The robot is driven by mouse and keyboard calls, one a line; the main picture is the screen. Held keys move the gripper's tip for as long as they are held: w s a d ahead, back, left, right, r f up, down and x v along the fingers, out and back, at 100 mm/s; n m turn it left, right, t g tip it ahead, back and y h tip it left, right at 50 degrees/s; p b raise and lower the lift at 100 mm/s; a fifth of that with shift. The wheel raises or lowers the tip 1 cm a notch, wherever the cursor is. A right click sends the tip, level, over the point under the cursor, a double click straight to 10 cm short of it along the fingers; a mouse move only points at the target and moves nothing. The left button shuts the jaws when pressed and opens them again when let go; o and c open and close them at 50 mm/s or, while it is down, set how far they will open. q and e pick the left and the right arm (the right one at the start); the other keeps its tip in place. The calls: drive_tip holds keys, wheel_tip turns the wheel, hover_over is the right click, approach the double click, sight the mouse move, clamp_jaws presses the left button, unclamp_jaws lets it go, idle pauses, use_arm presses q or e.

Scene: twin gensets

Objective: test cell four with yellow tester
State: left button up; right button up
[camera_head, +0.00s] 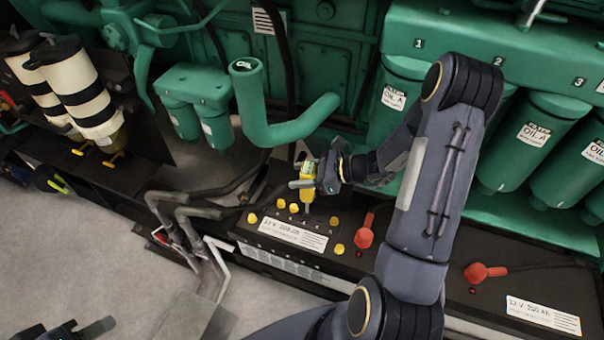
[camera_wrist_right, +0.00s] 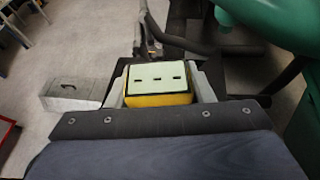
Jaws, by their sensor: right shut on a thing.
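My right gripper (camera_head: 318,178) is shut on the yellow tester (camera_head: 308,188) and holds it upright over the left black battery (camera_head: 290,262). The tester's thin lower end points down at the row of cells; I cannot tell whether it touches or enters one. In the right wrist view the tester (camera_wrist_right: 158,84), with a pale face and two dark slots, sits between the fingers. Several yellow caps (camera_head: 281,203) show on the battery top around the tester. The cell numbers are too small to read. My left gripper (camera_head: 68,331) is partly in view at the bottom left edge.
A red terminal cover (camera_head: 365,232) stands right of the cells, and another (camera_head: 484,272) is on the right battery (camera_head: 530,290). A green pipe (camera_head: 255,105) and green oil filters (camera_head: 520,140) stand behind.

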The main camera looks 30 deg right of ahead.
drive_tip(key=shift+f+b, duration=0.5)
drive_tip(key=shift+b, duration=0.05)
idle(1.7)
drive_tip(key=shift+r+p, duration=1.5)
drive_tip(key=shift+r, duration=0.7)
drive_tip(key=s+a+b, duration=0.5)
drive_tip(key=s+a, duration=0.3)
drive_tip(key=a, duration=0.2)
drive_tip(key=shift+s+r, duration=0.25)
